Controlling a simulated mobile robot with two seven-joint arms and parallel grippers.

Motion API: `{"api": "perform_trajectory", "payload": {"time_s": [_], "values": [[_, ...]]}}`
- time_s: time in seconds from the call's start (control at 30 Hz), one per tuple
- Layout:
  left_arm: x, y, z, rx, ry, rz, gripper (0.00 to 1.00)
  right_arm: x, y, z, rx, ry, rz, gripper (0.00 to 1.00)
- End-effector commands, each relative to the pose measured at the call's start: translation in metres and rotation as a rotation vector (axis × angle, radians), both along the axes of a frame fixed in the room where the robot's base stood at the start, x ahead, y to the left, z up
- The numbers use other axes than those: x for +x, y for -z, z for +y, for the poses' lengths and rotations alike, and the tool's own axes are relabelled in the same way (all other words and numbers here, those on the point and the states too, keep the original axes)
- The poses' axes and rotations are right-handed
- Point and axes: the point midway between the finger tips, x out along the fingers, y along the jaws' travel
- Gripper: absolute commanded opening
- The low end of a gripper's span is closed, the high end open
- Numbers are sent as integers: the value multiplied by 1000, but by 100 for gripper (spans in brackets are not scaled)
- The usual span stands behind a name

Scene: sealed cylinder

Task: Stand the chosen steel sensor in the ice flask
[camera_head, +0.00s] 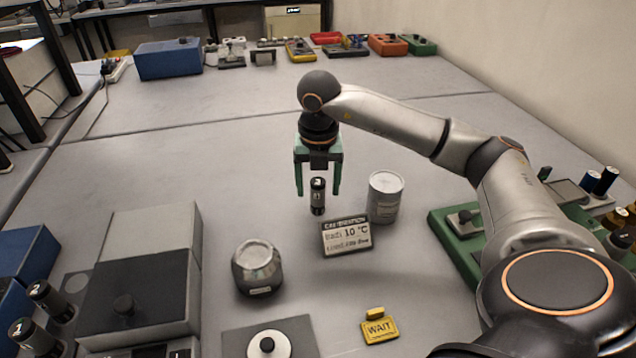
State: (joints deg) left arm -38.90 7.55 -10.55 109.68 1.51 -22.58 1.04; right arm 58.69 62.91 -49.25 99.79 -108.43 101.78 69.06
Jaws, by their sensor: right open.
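My right gripper (318,188) hangs down at mid-table with its green fingers open. A small dark cylinder with a light mark on its top (318,203) stands upright between or just behind the fingers, with gaps at both sides. Two similar dark cylinders, a numbered one (46,297) and another (30,336), sit at the lower left. A grey jar with a pale, frosty top (258,270) stands in front of my gripper, to the left. A pale lidded can (385,198) stands to the right. I cannot tell which vessel is the ice flask. My left gripper is out of view.
A calibration card reading 10 °C (346,238) stands in front of the can. A yellow WAIT sign (380,328), a grey box (150,270) and a plate with a white disc (295,333) lie nearer. A green tray (452,245) is at right.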

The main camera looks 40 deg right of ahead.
Motion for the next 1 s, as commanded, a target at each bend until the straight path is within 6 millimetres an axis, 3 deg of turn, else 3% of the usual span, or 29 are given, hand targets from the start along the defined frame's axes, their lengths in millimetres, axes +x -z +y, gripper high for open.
{"api": "perform_trajectory", "payload": {"time_s": [0.2, 0.83, 1.0], "values": [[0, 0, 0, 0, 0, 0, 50, 0, 0, 0, 0, 0, 0, 73], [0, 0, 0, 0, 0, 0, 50, 0, 0, 0, -1, 0, -1, 2], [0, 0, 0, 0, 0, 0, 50, 0, 0, 0, -1, 0, -1, 0]]}}
